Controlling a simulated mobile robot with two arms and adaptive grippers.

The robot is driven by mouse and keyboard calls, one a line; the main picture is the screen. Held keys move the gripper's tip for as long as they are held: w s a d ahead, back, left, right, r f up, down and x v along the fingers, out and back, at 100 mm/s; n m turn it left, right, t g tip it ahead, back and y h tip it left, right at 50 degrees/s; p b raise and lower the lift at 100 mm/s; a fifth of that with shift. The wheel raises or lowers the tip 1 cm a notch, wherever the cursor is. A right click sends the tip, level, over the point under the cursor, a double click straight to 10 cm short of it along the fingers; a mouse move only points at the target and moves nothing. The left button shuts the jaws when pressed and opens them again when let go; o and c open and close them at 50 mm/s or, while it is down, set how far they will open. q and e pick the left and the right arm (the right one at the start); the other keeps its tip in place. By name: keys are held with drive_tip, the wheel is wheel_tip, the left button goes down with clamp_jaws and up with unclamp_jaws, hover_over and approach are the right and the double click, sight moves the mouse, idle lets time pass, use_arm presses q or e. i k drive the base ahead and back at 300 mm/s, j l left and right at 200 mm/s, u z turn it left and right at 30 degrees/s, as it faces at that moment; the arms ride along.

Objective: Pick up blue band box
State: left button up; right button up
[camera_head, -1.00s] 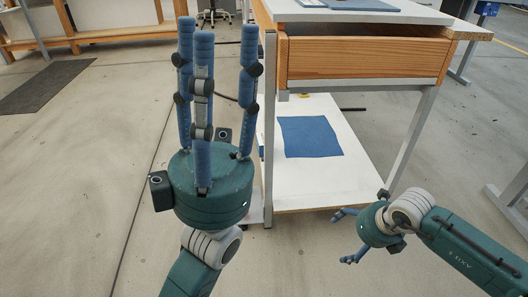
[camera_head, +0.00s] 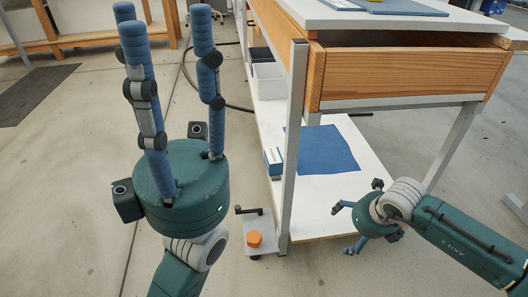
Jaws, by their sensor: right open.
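A small white box with a blue band (camera_head: 273,162) stands on the white lower shelf of the bench, just left of the front metal leg. The leg may hide part of it. My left gripper (camera_head: 164,24) is at the left, its blue fingers pointing up, straight and apart, with nothing between them. It is apart from the box. My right gripper (camera_head: 346,230) is at the lower right, in front of the shelf's right part. Its fingers are spread and empty, pointing left, and it is apart from the box.
A blue mat (camera_head: 328,152) lies on the lower shelf (camera_head: 309,211). Grey and dark bins (camera_head: 268,80) stand further back. The metal leg (camera_head: 292,140) rises at the shelf's corner. An orange piece (camera_head: 254,239) sits low beside it.

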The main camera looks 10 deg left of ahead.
sight(273, 160)
drive_tip(key=i+j, duration=0.35)
drive_tip(key=j, duration=0.15)
drive_tip(key=i+j, duration=0.3)
drive_tip(key=j, duration=0.2)
drive_tip(key=i+j, duration=0.35)
drive_tip(key=j, duration=0.15)
